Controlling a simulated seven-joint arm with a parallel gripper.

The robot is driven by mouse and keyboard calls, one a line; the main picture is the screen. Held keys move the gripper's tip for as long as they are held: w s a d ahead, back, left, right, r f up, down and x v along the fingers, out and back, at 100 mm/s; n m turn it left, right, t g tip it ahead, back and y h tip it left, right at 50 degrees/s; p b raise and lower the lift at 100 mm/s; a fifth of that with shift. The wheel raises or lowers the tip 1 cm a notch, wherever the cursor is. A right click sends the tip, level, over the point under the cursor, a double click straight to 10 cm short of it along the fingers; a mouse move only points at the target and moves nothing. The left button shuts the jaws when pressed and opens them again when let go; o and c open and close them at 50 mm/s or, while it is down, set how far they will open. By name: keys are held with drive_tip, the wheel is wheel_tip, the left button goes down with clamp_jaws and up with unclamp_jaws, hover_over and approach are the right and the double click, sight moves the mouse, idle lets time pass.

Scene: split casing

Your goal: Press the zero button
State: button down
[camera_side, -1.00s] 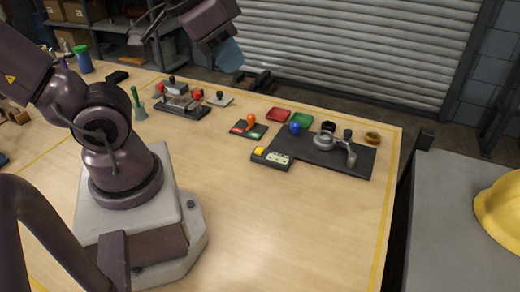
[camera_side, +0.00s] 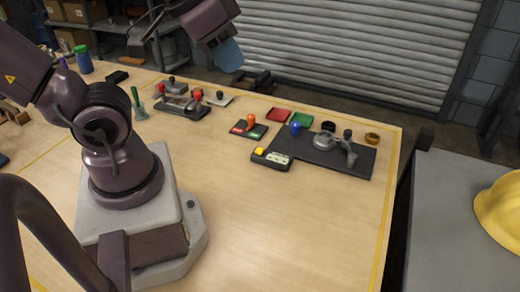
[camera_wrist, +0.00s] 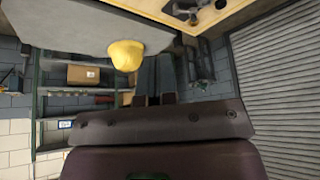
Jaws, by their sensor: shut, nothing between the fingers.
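In the side view, a small dark box (camera_side: 271,162) with a pale panel (camera_side: 278,158) stands at the front left of a dark plate. A yellow button (camera_side: 259,150) sits on its left end. No lettering is readable, so I cannot tell if this is the zero button. My gripper (camera_wrist: 153,100) shows in the wrist view as dark fingers close together, shut and empty. It points away from the bench work, towards the room. In the side view my arm's end is high at the top, left of the box and well above the table; the fingers are not clear there.
The dark plate (camera_side: 352,165) carries a round grey part and a lever. A small panel (camera_side: 248,130) with an orange knob and a lever fixture (camera_side: 182,106) stand left. The table front is clear. A yellow helmet (camera_side: 502,210) sits right.

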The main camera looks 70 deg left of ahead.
drive_tip(key=shift+a, duration=0.1)
drive_tip(key=m+t+h, duration=0.2)
drive_tip(key=m+h, duration=0.3)
drive_tip(key=m, duration=2.9)
hover_over(259, 149)
wheel_tip(259, 149, down, 21)
drive_tip(key=shift+f, duration=0.2)
drive_tip(key=shift+f, duration=4.4)
